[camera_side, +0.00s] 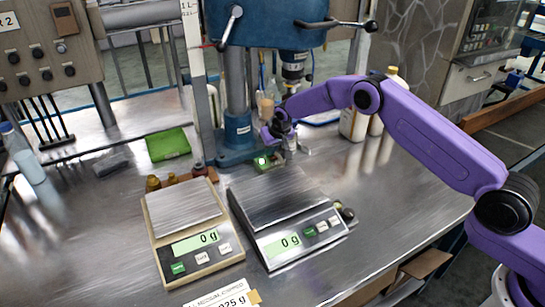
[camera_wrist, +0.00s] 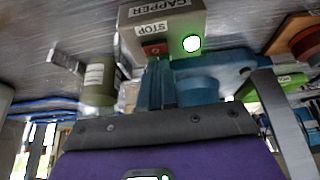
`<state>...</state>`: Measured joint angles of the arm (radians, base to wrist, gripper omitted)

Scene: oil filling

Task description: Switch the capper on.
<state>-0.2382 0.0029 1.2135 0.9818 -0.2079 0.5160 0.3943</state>
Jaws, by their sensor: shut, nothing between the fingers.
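The capper's control box (camera_side: 268,165) stands at the foot of the blue press column, with a bright green light on it. In the wrist view the box (camera_wrist: 160,22) carries CAPPER and STOP labels, a red button (camera_wrist: 154,48) and a brightly lit green round button (camera_wrist: 192,43). My gripper (camera_side: 288,150) is just right of the box in the side view. In the wrist view my shut, empty gripper (camera_wrist: 155,68) points towards the box near the red button. I cannot tell whether the fingertips touch it.
Two scales (camera_side: 185,210) (camera_side: 278,198), both reading 0 g, stand in front of the box. The blue press (camera_side: 237,130) rises behind it. Pale bottles (camera_side: 354,124) stand behind my arm.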

